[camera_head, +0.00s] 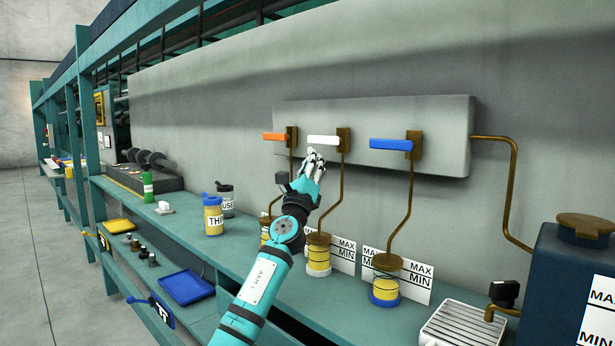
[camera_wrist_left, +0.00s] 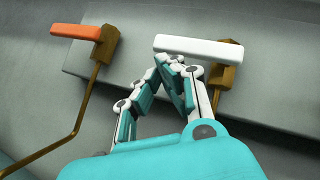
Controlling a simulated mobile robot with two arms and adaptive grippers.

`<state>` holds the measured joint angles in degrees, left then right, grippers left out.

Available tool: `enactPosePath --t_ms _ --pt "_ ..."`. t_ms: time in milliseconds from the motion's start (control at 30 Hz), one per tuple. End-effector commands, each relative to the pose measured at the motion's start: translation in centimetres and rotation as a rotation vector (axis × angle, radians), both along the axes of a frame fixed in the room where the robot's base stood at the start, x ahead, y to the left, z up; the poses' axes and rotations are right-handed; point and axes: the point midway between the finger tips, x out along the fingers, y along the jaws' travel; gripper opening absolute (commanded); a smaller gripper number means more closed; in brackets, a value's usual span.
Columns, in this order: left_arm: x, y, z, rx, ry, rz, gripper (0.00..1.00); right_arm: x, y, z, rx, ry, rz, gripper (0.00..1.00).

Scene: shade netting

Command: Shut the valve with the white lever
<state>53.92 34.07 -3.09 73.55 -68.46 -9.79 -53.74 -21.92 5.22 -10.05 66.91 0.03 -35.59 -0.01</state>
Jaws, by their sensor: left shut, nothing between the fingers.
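The white lever (camera_head: 323,140) sticks out level to the left from its brass valve (camera_head: 343,140) on the grey wall panel. It also shows in the left wrist view (camera_wrist_left: 198,49), lying across just beyond the fingertips. My left gripper (camera_head: 314,155) is shut and empty, just below the white lever. In the left wrist view its closed fingertips (camera_wrist_left: 176,60) are close under the lever's left half; I cannot tell whether they touch it. My right gripper is not in view.
An orange lever (camera_head: 274,137) and a blue lever (camera_head: 391,144) flank the white one, both level. Brass pipes lead down to jars, including a blue-based jar (camera_head: 385,285), on the teal bench (camera_head: 350,320). A dark blue tank (camera_head: 560,280) stands at right.

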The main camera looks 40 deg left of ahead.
Motion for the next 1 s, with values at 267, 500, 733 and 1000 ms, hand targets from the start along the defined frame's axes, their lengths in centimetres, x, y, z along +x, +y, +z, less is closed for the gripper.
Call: enactPosePath --t_ms 267,500,733,1000 --pt "-3.9 -1.6 -3.6 0.004 0.007 -0.003 0.0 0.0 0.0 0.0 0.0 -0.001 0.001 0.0" --pt "-6.9 -2.8 -6.3 0.001 0.006 -0.003 0.0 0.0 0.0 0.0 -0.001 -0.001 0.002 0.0" --pt "-8.0 -3.2 -7.1 0.002 0.004 -0.002 0.0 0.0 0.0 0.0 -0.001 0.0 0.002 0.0" --pt "-8.1 -3.2 -7.1 0.001 0.003 -0.003 0.0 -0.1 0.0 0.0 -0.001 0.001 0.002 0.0"
